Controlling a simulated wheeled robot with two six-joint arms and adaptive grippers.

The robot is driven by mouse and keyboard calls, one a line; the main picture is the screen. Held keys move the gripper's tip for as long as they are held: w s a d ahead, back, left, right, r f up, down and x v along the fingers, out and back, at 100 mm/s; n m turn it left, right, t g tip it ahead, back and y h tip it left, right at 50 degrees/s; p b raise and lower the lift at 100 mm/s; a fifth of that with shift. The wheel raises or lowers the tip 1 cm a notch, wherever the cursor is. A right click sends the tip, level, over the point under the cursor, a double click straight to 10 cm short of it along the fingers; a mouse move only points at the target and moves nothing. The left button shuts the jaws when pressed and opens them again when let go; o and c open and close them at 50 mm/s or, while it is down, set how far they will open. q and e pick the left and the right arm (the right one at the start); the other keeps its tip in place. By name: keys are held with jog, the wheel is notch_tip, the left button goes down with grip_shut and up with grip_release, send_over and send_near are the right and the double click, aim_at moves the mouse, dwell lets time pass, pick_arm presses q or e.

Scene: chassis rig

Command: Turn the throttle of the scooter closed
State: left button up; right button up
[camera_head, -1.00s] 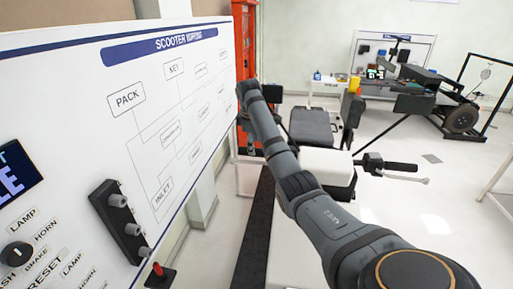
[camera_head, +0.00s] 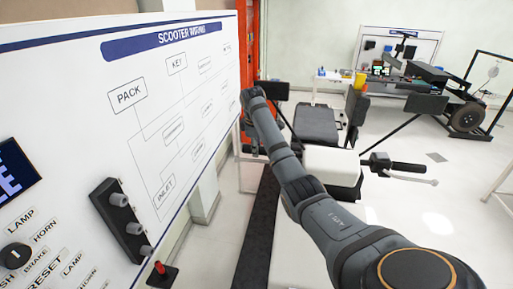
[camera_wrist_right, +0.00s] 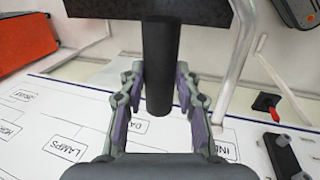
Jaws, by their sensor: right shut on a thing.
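In the right wrist view a black cylindrical grip (camera_wrist_right: 160,62), which looks like the throttle grip, extends from a dark block. My right gripper (camera_wrist_right: 158,80) has a finger on each side of it and is shut on it. A bare metal lever (camera_wrist_right: 237,75) runs beside the grip. In the head view the scooter's white body (camera_head: 332,166) and dark seat (camera_head: 317,124) stand behind my right arm, which hides much of the gripper and the held grip. The scooter's other black grip (camera_head: 408,167) points right. My left gripper is not in view.
A white wiring board (camera_head: 70,60) with labels and switches stands close on the left. A red lever (camera_head: 160,268) is below it. A dark wheeled vehicle (camera_head: 466,119) and a workbench (camera_head: 335,80) are at the back.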

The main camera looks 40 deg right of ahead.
jog(key=shift+f, duration=0.1)
jog(key=shift+s+a+f+t+h+b, duration=0.1)
jog(key=shift+t+h+b, duration=0.1)
jog(key=shift+t+h, duration=0.3)
jog(key=shift+s+a+f+t+h+b, duration=0.15)
jog(key=shift+t+h, duration=0.25)
jog(key=shift+h, duration=0.2)
jog(key=shift+a+t+h, duration=0.1)
jog(key=shift+t+h, duration=0.5)
jog(key=shift+h, duration=0.2)
jog(key=shift+t+h+b, duration=0.3)
jog(key=shift+b, duration=0.05)
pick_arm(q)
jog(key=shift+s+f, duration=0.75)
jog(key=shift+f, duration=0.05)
pick_arm(e)
jog(key=o, duration=1.1)
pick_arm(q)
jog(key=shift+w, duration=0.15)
pick_arm(e)
jog(key=shift+o, duration=0.2)
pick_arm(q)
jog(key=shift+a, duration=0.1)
pick_arm(e)
jog(key=shift+f, duration=0.1)
